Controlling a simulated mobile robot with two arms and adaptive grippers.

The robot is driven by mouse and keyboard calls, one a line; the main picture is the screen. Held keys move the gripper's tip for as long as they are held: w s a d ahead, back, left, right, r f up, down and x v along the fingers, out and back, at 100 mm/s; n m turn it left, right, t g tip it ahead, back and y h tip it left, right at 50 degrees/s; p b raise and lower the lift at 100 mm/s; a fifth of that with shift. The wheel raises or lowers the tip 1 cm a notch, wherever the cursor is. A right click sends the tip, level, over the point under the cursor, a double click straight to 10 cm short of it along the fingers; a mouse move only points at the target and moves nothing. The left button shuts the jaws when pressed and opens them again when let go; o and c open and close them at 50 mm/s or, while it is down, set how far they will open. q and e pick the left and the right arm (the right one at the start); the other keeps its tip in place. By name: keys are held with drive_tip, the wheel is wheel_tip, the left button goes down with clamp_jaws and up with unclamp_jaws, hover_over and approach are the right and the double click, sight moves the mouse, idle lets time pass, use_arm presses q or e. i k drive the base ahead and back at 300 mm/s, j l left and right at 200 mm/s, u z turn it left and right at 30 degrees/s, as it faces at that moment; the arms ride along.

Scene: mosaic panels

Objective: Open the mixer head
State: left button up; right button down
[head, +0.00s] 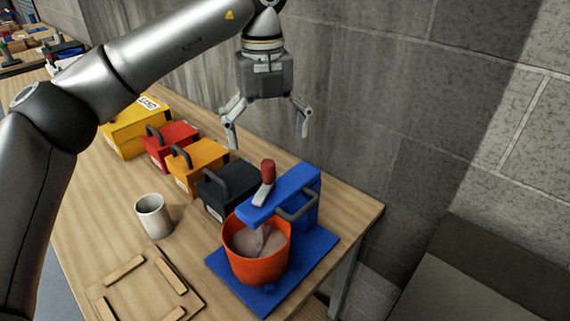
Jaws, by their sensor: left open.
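The blue mixer stands on its blue base plate near the right end of the wooden table. Its head (288,190) is level, lowered over an orange bowl (252,262) that holds greyish stuff. A red-tipped lever (267,171) rises from the top of the head, and a grey curved handle (298,211) sits on the head's right side. My left gripper (267,132) hangs in the air above and behind the mixer, fingers spread wide and empty, apart from the lever and the handle. My right gripper is not in view.
Black (228,188), orange (194,168), red (171,145) and yellow boxes (136,125) line the table behind the mixer. A white cup (153,216) and a wooden frame (150,290) stand left. A grey wall (370,90) rises close behind the table.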

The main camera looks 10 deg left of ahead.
sight(291, 198)
drive_tip(key=k+l, duration=0.15)
drive_tip(key=k, duration=0.35)
drive_tip(key=k+l, duration=0.15)
drive_tip(key=k, duration=0.35)
drive_tip(key=k+l, duration=0.15)
drive_tip(key=k, duration=0.3)
